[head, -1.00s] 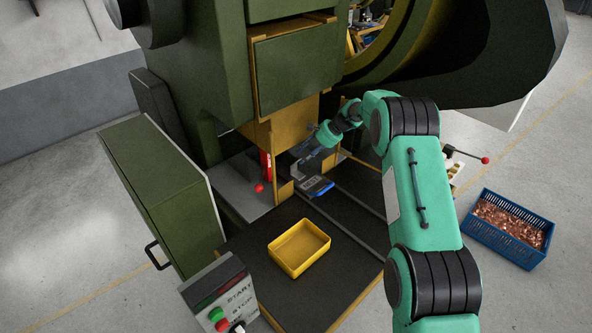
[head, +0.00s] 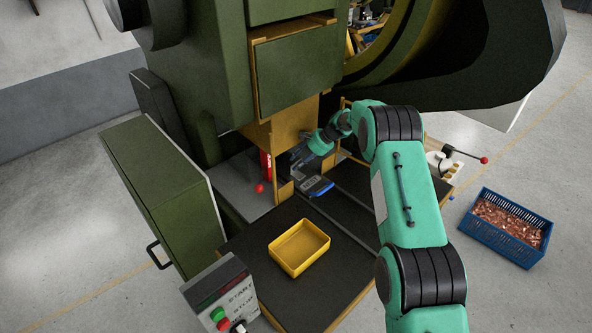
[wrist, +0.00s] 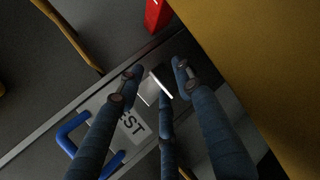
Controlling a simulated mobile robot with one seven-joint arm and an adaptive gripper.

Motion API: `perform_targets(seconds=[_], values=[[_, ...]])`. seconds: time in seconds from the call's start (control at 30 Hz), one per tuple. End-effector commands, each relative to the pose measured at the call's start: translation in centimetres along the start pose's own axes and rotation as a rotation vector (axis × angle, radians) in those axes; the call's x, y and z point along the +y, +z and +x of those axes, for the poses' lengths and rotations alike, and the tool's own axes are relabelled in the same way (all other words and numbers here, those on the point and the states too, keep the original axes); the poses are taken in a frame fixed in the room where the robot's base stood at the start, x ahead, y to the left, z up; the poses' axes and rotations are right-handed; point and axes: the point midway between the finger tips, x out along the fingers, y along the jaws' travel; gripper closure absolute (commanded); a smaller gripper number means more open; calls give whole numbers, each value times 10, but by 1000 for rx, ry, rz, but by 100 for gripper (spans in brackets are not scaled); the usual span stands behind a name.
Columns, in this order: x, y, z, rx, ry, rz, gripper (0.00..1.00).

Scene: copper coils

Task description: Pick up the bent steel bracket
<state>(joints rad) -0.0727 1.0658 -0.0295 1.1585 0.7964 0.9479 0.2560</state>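The bent steel bracket (wrist: 155,88) is a small grey piece with one bright edge, near the middle of the wrist view. My gripper (wrist: 155,75) has three blue-grey fingers. Two fingertips are spread to the left and right of the bracket, and the third finger is below it. Gaps show between the side fingers and the bracket, so the gripper looks open around it. In the head view my gripper (head: 300,157) reaches under the press head. I cannot make out the bracket there.
A blue-handled plate (wrist: 72,135), lettered "EST", lies close to the left finger. A red part (wrist: 157,14) and a yellow press surface (wrist: 255,60) are close by. A yellow bin (head: 299,262) stands on the dark table. A blue crate (head: 499,242) of copper pieces is on the floor.

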Motion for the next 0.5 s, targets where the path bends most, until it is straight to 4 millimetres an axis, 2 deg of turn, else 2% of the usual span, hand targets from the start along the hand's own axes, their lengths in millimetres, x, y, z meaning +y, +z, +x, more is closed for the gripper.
perform_targets(seconds=[0.33, 0.5], values=[[0, 0, 0, 0, 0, 0, 66], [0, 0, 0, 0, 0, 0, 100]])
